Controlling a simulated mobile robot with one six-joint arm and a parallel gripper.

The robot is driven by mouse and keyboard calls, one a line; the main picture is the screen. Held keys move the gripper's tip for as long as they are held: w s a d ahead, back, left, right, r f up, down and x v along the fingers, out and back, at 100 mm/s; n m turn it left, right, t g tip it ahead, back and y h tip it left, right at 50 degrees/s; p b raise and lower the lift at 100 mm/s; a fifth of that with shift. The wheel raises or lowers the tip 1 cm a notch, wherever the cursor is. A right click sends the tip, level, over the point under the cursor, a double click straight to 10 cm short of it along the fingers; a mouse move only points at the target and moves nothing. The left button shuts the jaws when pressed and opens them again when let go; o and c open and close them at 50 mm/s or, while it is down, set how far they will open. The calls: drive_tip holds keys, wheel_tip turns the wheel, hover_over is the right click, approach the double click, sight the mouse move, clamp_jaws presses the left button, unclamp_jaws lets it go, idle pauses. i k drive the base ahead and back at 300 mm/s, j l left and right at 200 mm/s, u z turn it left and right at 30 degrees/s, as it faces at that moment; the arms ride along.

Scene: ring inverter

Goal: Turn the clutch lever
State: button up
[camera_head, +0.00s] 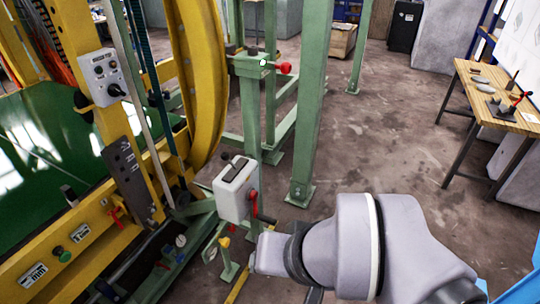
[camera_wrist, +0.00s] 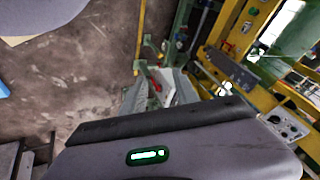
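A small light grey box (camera_head: 234,190) with a dark slot on top stands on a green post in the head view. A red lever (camera_head: 253,200) is on its right side; I cannot tell for certain that this is the clutch lever. A red piece (camera_wrist: 155,84) also shows in the wrist view. My gripper (camera_wrist: 160,92) seems open there, with grey shapes like fingers on either side of the red piece. I see no contact. In the head view my arm's end is just below and right of the box, and the fingertips are hidden.
A yellow machine frame (camera_head: 200,80) with a grey control box (camera_head: 104,77) fills the left. A wooden workbench (camera_head: 490,85) stands at right. The floor (camera_head: 400,130) between is clear.

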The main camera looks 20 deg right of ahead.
sight(225, 156)
drive_tip(key=i+l+z, duration=0.15)
drive_tip(key=i+z, duration=0.6)
